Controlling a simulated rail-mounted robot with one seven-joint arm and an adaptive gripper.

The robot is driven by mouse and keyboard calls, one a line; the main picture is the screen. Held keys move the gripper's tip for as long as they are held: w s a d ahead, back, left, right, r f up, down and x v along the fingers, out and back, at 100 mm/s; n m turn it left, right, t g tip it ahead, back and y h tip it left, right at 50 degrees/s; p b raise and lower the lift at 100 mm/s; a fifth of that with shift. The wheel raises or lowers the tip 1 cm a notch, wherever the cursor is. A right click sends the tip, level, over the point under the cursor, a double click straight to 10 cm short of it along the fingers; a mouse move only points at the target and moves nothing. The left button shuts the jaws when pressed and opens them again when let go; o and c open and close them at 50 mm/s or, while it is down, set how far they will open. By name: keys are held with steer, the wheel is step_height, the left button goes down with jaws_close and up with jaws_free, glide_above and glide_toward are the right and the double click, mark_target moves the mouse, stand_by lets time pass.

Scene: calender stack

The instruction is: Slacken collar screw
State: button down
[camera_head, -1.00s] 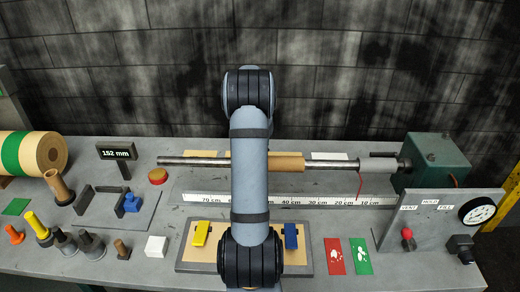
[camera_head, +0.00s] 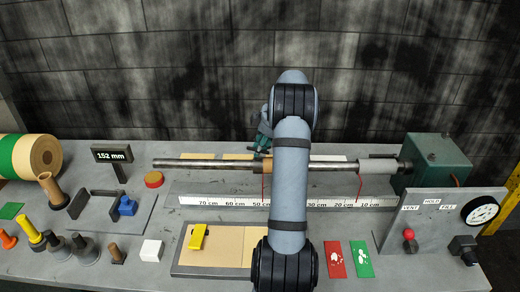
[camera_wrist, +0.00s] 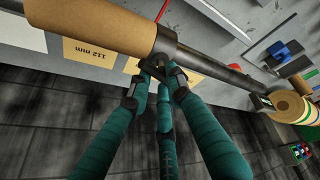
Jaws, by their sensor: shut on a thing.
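A steel shaft (camera_head: 205,163) runs across the bench, with a tan core (camera_wrist: 95,22) on it. In the wrist view a dark collar (camera_wrist: 166,42) sits on the shaft at the core's end. My gripper (camera_wrist: 166,78) has teal fingers, shut on a small dark part below the collar, which looks like the collar screw. The fingertips hide most of it, so I cannot tell how far it is turned. In the head view my gripper (camera_head: 263,140) is behind the shaft, partly hidden by my arm, which also covers part of the core.
Cups, plugs and a wood-coloured roll (camera_head: 46,155) crowd the left. A gauge panel (camera_head: 440,222) stands at the right.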

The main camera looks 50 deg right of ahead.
steer(key=n+p, duration=0.1)
steer(key=n+y+p, duration=0.1)
steer(key=n, duration=0.1)
steer(key=shift+d+r, duration=0.1)
steer(key=shift+r, duration=0.1)
steer(key=n+y+p, duration=0.1)
steer(key=n+p, duration=0.1)
steer(key=p, duration=0.2)
steer(key=shift+r+n+y+p, duration=0.15)
steer(key=shift+n+y+p, duration=0.15)
steer(key=n+p, duration=0.2)
steer(key=p, duration=0.2)
steer(key=shift+w+d+f+n+g+y, duration=0.15)
steer(key=shift+f+n+g+y, duration=0.15)
steer(key=shift+n+y, duration=0.1)
steer(key=shift+f+n+y+p, duration=0.25)
steer(key=shift+n+p, duration=0.35)
steer(key=shift+p, duration=0.8)
steer(key=shift+r, duration=0.1)
steer(key=c, duration=1.6)
jaws_free()
steer(key=shift+o, duration=0.2)
steer(key=shift+b, duration=0.75)
